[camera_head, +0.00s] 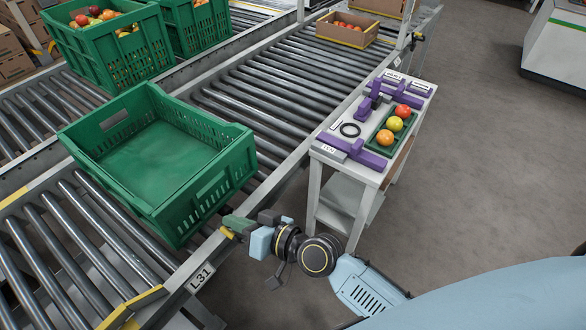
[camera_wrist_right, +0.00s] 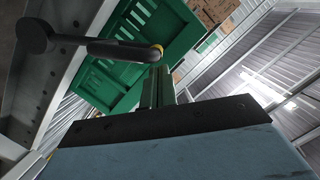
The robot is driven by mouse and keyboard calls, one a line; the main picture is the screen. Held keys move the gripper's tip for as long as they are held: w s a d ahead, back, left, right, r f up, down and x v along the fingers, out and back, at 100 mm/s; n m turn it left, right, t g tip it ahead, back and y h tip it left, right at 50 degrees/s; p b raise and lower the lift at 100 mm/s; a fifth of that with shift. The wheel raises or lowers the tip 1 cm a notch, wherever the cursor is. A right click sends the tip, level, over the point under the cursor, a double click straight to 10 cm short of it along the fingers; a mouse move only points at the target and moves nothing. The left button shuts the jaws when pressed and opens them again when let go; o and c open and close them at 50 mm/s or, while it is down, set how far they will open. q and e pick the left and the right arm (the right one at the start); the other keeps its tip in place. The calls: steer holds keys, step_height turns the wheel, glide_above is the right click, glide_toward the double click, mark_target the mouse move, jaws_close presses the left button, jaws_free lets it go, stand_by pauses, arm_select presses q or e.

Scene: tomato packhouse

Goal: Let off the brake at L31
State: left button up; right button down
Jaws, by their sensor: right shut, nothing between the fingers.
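The L31 label (camera_head: 201,278) is on the near side rail of the roller conveyor. In the right wrist view a dark brake lever (camera_wrist_right: 115,50) runs from a round pivot on a grey frame to a tip with a yellow band. My right gripper (camera_head: 232,222) is at the conveyor's near edge, beside the green crate and up the rail from the label. It also shows in the wrist view (camera_wrist_right: 158,72), its fingers shut and empty, close to the lever's tip; I cannot tell if they touch. A yellow piece shows at the fingertips in the head view. My left gripper is out of view.
An empty green crate (camera_head: 236,165) stands on the rollers. A small table (camera_head: 334,160) with purple fixtures and a tray of tomatoes stands right of the conveyor. A cardboard box (camera_head: 345,37) and full green crates (camera_head: 110,52) are farther back. The floor at right is clear.

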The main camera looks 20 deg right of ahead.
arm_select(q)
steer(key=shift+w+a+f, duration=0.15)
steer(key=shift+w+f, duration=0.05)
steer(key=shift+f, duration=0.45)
arm_select(e)
steer(key=shift+s+a+f+n, duration=0.3)
steer(key=shift+s+a, duration=0.05)
steer(key=shift+a, duration=0.15)
steer(key=shift+s+a+f+h, duration=0.1)
steer(key=shift+s+f+h, duration=0.1)
steer(key=shift+h, duration=0.1)
